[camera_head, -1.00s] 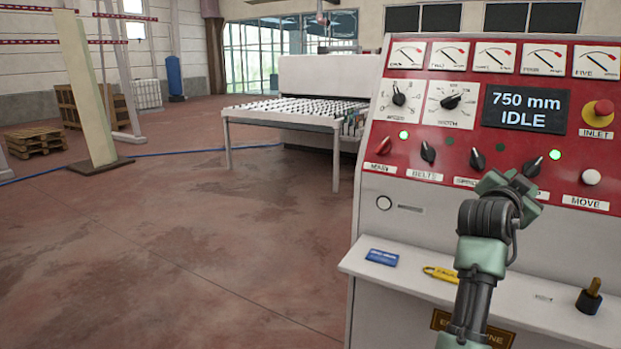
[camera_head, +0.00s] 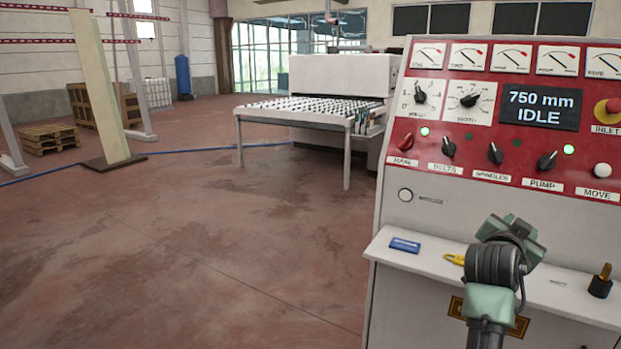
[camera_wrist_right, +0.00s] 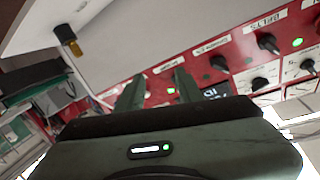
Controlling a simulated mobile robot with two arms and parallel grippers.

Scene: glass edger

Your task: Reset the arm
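My right gripper (camera_head: 512,238) is in front of the control panel's shelf, below the red panel (camera_head: 470,150) and apart from its knobs. In the right wrist view its two fingers (camera_wrist_right: 159,78) stand apart with nothing between them. The pump knob (camera_head: 547,160) points up and right, with a lit green lamp (camera_head: 569,150) beside it. Another green lamp (camera_head: 425,131) is lit near the red main knob (camera_head: 405,141). The display (camera_head: 541,107) reads "750 mm IDLE". My left gripper is not in view.
The shelf (camera_head: 425,262) holds a blue card (camera_head: 405,245), a yellow tag (camera_head: 455,259) partly behind my gripper, and a dark stub with a brass top (camera_head: 600,283). A roller table (camera_head: 300,108) stands behind. The floor (camera_head: 200,250) to the left is clear.

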